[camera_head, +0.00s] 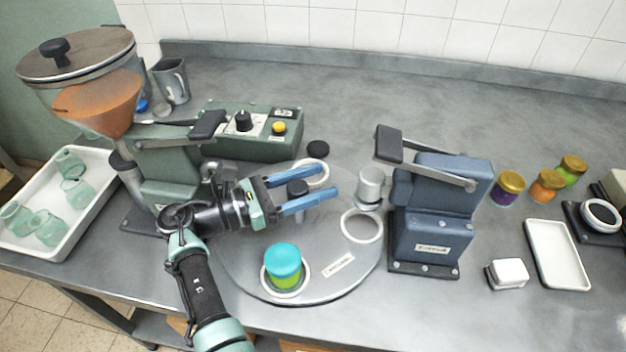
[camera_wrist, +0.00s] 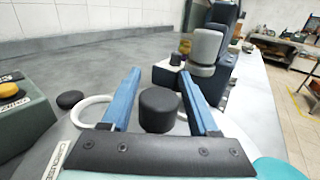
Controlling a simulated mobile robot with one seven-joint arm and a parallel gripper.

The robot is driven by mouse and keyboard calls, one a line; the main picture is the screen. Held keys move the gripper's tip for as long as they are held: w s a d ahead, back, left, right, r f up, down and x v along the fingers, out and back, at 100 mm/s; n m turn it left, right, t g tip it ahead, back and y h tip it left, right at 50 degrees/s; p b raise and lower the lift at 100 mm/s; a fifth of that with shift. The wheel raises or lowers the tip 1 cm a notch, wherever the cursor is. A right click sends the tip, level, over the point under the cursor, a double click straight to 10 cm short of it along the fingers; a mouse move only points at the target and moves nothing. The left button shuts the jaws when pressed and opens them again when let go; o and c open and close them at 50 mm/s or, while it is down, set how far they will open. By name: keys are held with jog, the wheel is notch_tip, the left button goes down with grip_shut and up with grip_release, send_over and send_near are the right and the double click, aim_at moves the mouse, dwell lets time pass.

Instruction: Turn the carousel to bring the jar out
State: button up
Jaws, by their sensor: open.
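The grey carousel (camera_head: 235,262) lies flat on the counter, with white ring seats on it. A jar with a green body and turquoise lid (camera_head: 284,262) stands in the front ring. Its lid edge shows at the lower right of the wrist view (camera_wrist: 280,168). Another ring (camera_head: 362,226) at the right is empty. A black knob (camera_head: 297,188) stands up near the carousel's middle. My gripper (camera_head: 322,189) is open, its blue fingers on either side of the knob. In the wrist view the knob (camera_wrist: 158,110) sits between the fingers, with gaps visible.
A hopper machine (camera_head: 165,160) stands left of the carousel and a blue press (camera_head: 432,215) right of it. A green control box (camera_head: 255,135) is behind. A white tray of glass jars (camera_head: 95,215) lies far left. Several lidded jars (camera_head: 548,184) and a white tray (camera_head: 557,255) are at right.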

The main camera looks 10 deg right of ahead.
jog(key=shift+o, duration=0.8)
jog(key=shift+r, duration=0.1)
jog(key=b+v, duration=0.1)
jog(key=v, duration=1.2)
jog(key=shift+s, duration=0.1)
